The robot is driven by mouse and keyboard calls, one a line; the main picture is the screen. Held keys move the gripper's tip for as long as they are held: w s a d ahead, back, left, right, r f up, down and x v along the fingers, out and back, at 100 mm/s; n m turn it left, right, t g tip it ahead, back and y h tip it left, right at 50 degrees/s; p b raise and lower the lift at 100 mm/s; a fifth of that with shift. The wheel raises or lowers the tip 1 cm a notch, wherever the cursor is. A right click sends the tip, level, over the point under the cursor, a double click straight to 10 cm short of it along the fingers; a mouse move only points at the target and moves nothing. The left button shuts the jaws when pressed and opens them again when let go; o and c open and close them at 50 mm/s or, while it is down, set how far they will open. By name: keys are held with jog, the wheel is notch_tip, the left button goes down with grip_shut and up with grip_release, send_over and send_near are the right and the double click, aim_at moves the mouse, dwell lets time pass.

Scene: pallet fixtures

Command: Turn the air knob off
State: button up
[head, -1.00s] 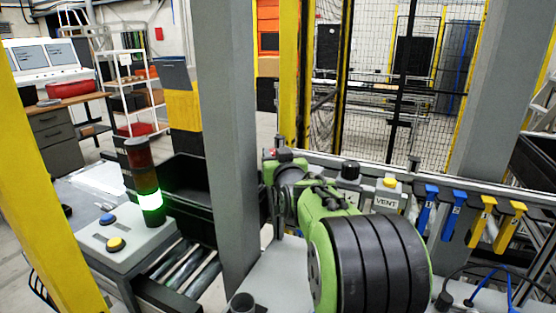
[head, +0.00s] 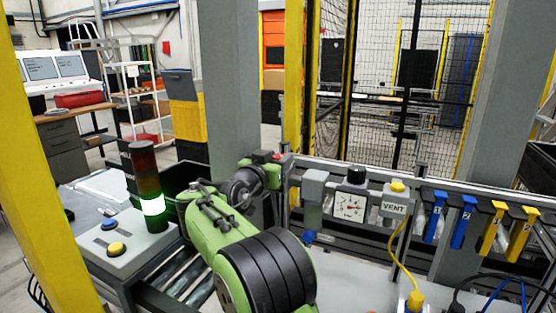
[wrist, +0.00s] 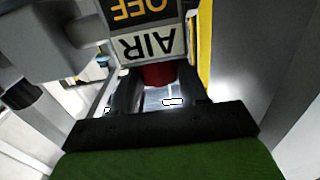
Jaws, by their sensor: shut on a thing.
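The red air knob (wrist: 158,74) shows in the wrist view under an upside-down label plate (wrist: 148,42) reading AIR and OFF. My gripper (wrist: 158,88) has its dark fingers on both sides of the knob and is shut on it. The fingers hide part of the knob, and I cannot tell its turn angle. In the head view my gripper (head: 272,162) is at the grey post, at the left end of the rail, where a small red part shows. The AIR label cannot be read there.
Right of my gripper, the rail carries a grey regulator (head: 314,188), a pressure gauge (head: 349,206), a VENT box with a yellow button (head: 397,186), and blue (head: 463,222) and yellow (head: 523,234) handles. A lit green signal tower (head: 149,185) stands left.

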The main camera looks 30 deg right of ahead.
dwell(0.4)
jog(key=o, duration=1.1)
jog(key=shift+c, duration=0.2)
jog(key=b+v, duration=0.2)
jog(key=v, duration=1.3)
jog(key=shift+s+a, duration=0.15)
jog(key=shift+a, duration=0.2)
